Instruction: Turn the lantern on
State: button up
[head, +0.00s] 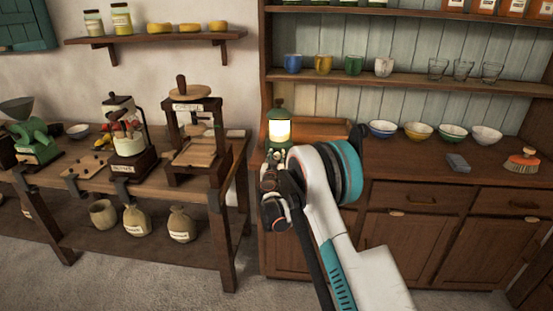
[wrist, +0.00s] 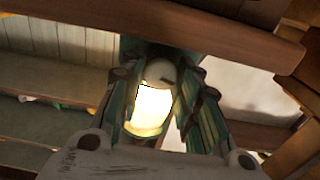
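The lantern (head: 279,131) stands on the left end of the wooden sideboard, with a green cap and a bright glowing pane. It is lit. Its lower part is partly hidden by my gripper (head: 271,172), which is directly in front of it. In the wrist view the glowing lantern (wrist: 151,109) shows between the two spread fingers of my gripper (wrist: 162,92), with a pale round part above the pane. The fingers are apart, with a visible gap on the right side. I cannot tell whether the left finger touches the lantern.
Several bowls (head: 419,131) stand on the sideboard right of my arm, with a grey block (head: 458,163) and a brush (head: 522,163). A shelf with mugs (head: 323,64) is above. A wooden table on the left holds grinders (head: 126,140) and a press (head: 195,130).

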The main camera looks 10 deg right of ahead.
jog(key=c, duration=0.3)
jog(key=shift+n, duration=1.5)
jog(key=o, duration=1)
jog(key=shift+a, duration=0.1)
jog(key=shift+s, duration=0.1)
jog(key=v, duration=1.1)
jog(key=shift+s+a, duration=0.15)
jog(key=shift+s, duration=0.2)
jog(key=shift+r, duration=0.1)
